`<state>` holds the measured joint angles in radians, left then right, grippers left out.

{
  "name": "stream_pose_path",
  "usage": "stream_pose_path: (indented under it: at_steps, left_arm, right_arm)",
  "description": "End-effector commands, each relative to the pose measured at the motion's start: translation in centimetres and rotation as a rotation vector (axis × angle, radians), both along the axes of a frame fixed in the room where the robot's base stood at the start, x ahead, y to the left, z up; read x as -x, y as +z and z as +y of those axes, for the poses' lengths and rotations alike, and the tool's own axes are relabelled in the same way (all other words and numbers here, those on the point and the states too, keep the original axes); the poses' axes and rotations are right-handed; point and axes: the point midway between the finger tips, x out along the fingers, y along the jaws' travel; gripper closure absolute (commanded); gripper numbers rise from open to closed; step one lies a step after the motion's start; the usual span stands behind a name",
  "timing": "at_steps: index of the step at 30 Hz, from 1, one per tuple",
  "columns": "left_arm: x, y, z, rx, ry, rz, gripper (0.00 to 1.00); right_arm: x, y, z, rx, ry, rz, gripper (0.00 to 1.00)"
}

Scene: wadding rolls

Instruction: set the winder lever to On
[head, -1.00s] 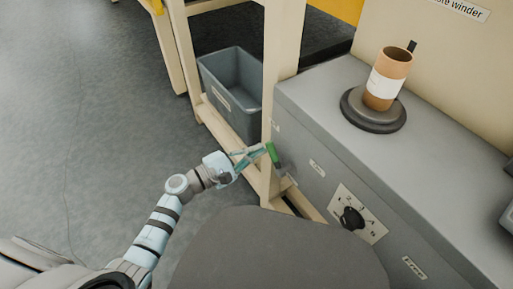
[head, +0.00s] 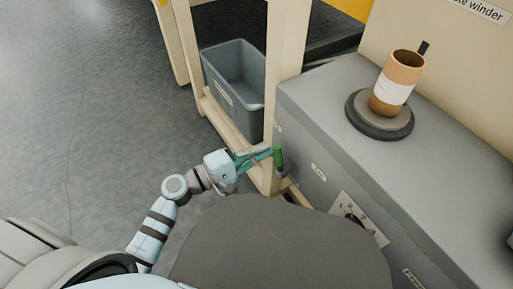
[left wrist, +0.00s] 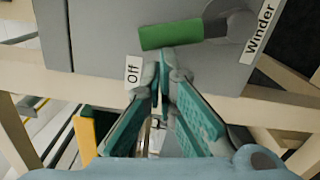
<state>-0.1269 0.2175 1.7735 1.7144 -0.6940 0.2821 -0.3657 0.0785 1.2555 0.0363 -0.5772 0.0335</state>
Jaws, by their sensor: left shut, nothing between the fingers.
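The winder lever (head: 278,158) has a green handle on a grey pivot, on the side of the grey winder cabinet (head: 330,150). A "Winder" label (left wrist: 259,32) is beside the pivot. My right gripper is out of view.
A dial (head: 354,217) is on the cabinet's side near the front. A spool (head: 396,85) stands on a round base (head: 378,116) on top. A grey bin (head: 234,85) sits inside a wooden frame (head: 286,60) behind my left gripper. Open floor is at left.

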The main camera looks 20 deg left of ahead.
Motion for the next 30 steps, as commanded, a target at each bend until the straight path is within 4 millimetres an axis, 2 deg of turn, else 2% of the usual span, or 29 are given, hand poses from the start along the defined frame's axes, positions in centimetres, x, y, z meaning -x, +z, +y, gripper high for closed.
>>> stream_pose_path:
  at_steps: [9,17,22,30]
  left_arm:
    - [1.2,1.3,-2.1,-0.215,-0.009,-0.18,1.0]
    - [2.5,1.8,-3.5,-0.209,-0.007,-0.175,1.0]
    - [3.3,1.8,-4.3,-0.313,-0.005,-0.261,1.0]
    - [4.1,1.7,-5.3,-0.311,-0.005,-0.257,1.0]
  right_arm:
    - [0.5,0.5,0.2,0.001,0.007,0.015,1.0]
    - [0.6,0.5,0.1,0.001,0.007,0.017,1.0]
    - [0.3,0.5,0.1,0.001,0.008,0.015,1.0]
    - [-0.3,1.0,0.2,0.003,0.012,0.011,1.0]
